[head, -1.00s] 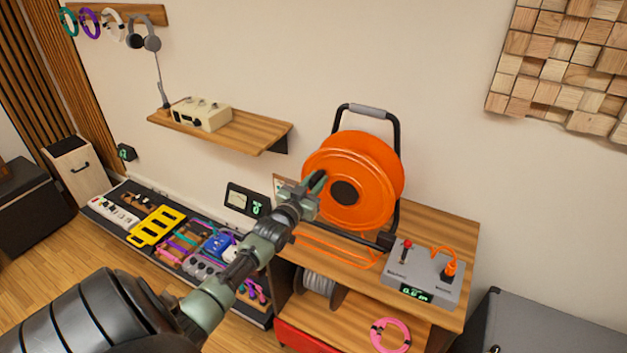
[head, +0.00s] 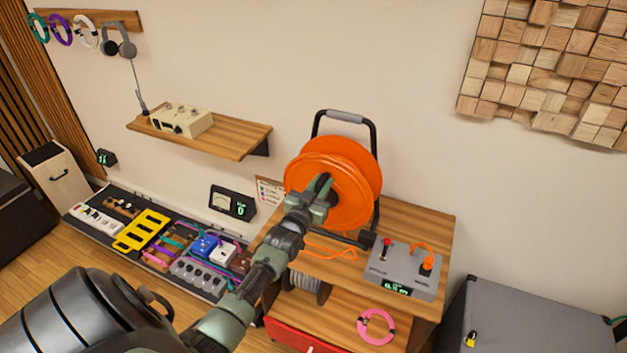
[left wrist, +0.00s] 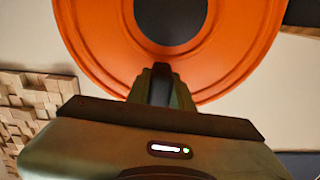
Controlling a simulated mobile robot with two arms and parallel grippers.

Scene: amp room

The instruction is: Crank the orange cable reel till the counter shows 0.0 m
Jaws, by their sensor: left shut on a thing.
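The orange cable reel (head: 352,163) stands upright in a black frame on the wooden stand. My left gripper (head: 320,186) is at the reel's face, in front of its dark hub. The left wrist view shows the gripper (left wrist: 161,85) shut on the dark crank handle (left wrist: 161,68), just below the hub; the fingers hide most of the handle. Orange cable (head: 330,250) lies loose below the reel. The grey counter box (head: 403,268) sits to the right, with a red-knobbed switch and an orange plug. Its green display (head: 396,288) is too blurred to read surely. My right gripper is out of view.
A pink cable coil (head: 376,328) lies on the stand's lower shelf, near a grey cable spool (head: 308,285). A pedalboard (head: 150,240) is on the floor at left. A grey case (head: 535,315) stands right of the stand. A wall shelf (head: 215,137) hangs behind.

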